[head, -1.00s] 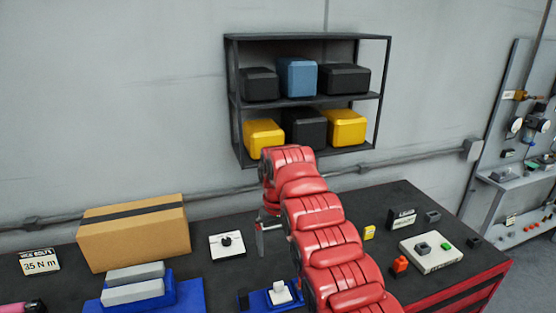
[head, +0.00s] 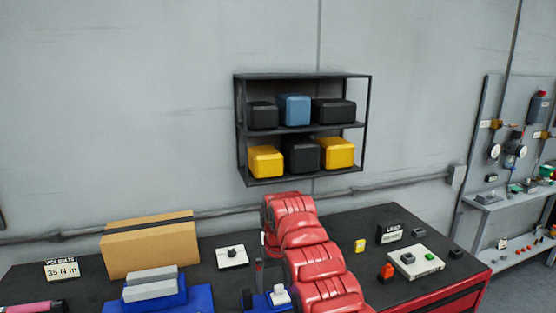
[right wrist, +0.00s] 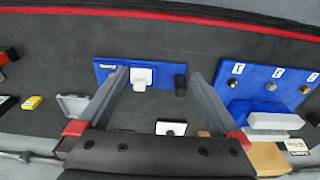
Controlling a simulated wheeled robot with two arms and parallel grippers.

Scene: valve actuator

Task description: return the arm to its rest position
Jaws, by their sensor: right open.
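My red right arm (head: 300,235) reaches up from the lower middle of the head view over the bench. Its gripper is mostly hidden behind the arm there. In the right wrist view the gripper (right wrist: 160,75) is open, its two grey fingers wide apart with nothing between them. Below the gap lies the bench, with a blue plate (right wrist: 106,79) carrying a white block (right wrist: 140,77) and a dark block (right wrist: 181,81). My left gripper is in neither view.
The black bench (head: 345,225) holds a cardboard box (head: 150,245), a white plate with a black knob (head: 232,256), grey blocks on a blue stand (head: 150,289), and a white button panel (head: 416,261). A shelf of bins (head: 305,128) hangs on the wall behind.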

